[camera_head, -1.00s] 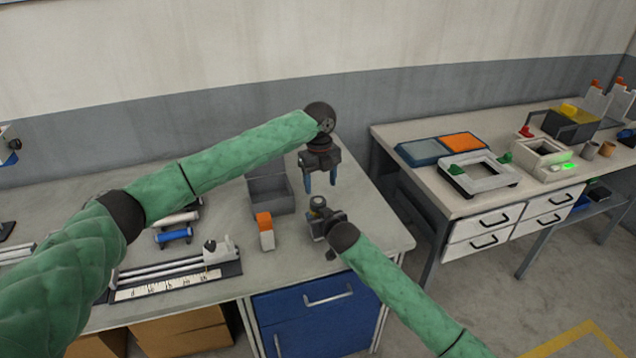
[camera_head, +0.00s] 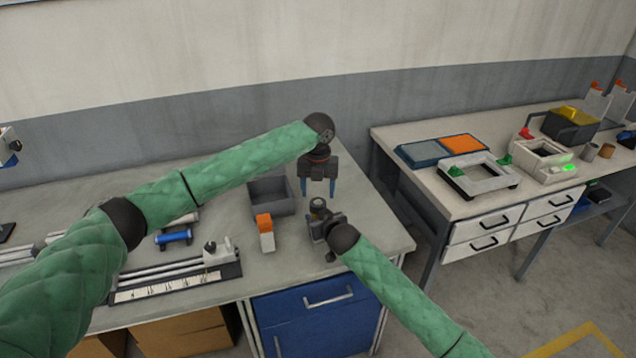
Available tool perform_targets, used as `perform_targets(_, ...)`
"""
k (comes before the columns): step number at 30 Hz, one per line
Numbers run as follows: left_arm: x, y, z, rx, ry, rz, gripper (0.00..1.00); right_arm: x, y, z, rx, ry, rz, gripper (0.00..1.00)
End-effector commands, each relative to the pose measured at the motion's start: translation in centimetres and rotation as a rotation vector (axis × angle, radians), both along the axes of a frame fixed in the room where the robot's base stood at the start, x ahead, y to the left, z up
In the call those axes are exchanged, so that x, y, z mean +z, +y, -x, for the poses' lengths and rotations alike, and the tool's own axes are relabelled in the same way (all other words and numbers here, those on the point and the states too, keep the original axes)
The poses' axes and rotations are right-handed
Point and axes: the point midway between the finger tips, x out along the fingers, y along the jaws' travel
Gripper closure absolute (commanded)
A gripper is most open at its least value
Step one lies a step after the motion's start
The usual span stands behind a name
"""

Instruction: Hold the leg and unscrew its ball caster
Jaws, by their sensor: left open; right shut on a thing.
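My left gripper (camera_head: 318,188) points down with its two blue fingers apart, and nothing shows between them. It hangs a little above and behind my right gripper. My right gripper (camera_head: 319,222) is low over the bench and shut on a small dark part with a rounded top (camera_head: 318,204), which looks like the leg with its ball caster. The gripper hides most of this part, so I cannot tell where leg and caster meet.
A grey open bin (camera_head: 272,203) stands left of the grippers. A white and orange block (camera_head: 265,232) stands in front of it. A rail fixture (camera_head: 175,276) and a blue roller (camera_head: 173,238) lie further left on the bench (camera_head: 375,232). A second bench (camera_head: 410,131) stands right, across a gap.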

Motion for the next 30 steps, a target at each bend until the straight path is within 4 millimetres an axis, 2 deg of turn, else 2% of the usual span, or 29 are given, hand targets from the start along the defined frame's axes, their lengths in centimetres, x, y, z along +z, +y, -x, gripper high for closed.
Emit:
perform_targets(9,-4.2,0.0,0.0,0.0,0.0,0.0,0.38,0.1,0.0,0.0,0.0,-0.001,0.0,1.0)
perform_targets(20,-5.0,0.0,0.0,0.001,-0.001,0.0,0.38,0.1,0.0,0.0,0.0,-0.001,0.0,1.0)
perform_targets(27,-4.9,0.0,0.0,0.001,-0.001,0.0,0.83,0.1,0.0,0.0,0.0,-0.001,0.0,1.0)
perform_targets(30,-5.0,0.0,0.0,0.01,-0.001,0.0,0.83,0.1,0.0,0.0,0.0,-0.001,0.0,1.0)
